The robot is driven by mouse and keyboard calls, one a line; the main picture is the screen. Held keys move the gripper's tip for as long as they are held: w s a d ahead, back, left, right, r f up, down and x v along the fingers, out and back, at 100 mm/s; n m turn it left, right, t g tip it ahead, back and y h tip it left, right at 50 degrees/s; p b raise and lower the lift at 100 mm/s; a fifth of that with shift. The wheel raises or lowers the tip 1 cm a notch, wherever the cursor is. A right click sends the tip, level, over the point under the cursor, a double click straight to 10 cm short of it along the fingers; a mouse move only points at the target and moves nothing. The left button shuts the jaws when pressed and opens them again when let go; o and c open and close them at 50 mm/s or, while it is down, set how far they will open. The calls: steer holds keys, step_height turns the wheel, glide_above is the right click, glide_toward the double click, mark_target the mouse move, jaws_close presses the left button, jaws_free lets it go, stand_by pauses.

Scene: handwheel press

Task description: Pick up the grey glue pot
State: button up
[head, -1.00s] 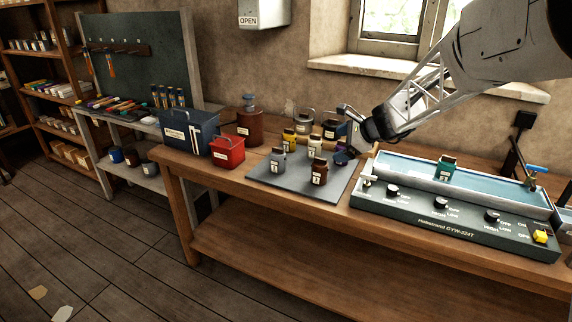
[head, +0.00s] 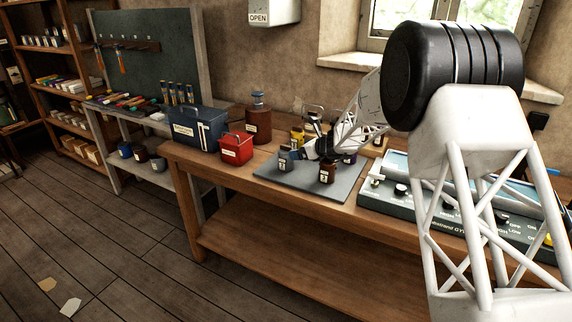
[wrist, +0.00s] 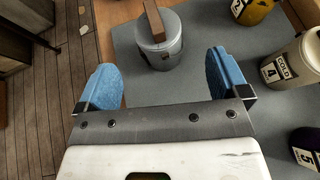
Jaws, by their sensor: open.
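The grey glue pot (head: 284,163) stands upright at the left front of the dark grey mat (head: 346,193), with a white label. In the wrist view the grey pot (wrist: 162,55) shows its round lid and brown block-like top. My gripper (wrist: 162,76) is open, its two blue fingertips apart and empty. The pot lies just ahead of the gap between them, with no contact visible. In the head view my gripper (head: 299,153) is low over the mat, just right of the pot, and its fingers are partly hidden.
A brown pot (head: 327,173) stands to the right front. In the wrist view a yellow pot (wrist: 251,10), a cream pot labelled GOLD (wrist: 292,66) and a dark purple pot (wrist: 306,147) stand on the right. A red box (head: 236,149) and blue toolbox (head: 197,130) stand left of the mat.

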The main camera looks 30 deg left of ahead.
mark_target(286, 150)
steer(key=shift+w+a+f, duration=0.1)
steer(key=shift+a+f, duration=0.15)
steer(key=shift+x, duration=1.2)
steer(key=shift+a, duration=0.1)
steer(key=shift+a, duration=0.1)
steer(key=shift+x, duration=2.5)
steer(key=shift+a+r, duration=0.1)
steer(key=shift+r, duration=0.05)
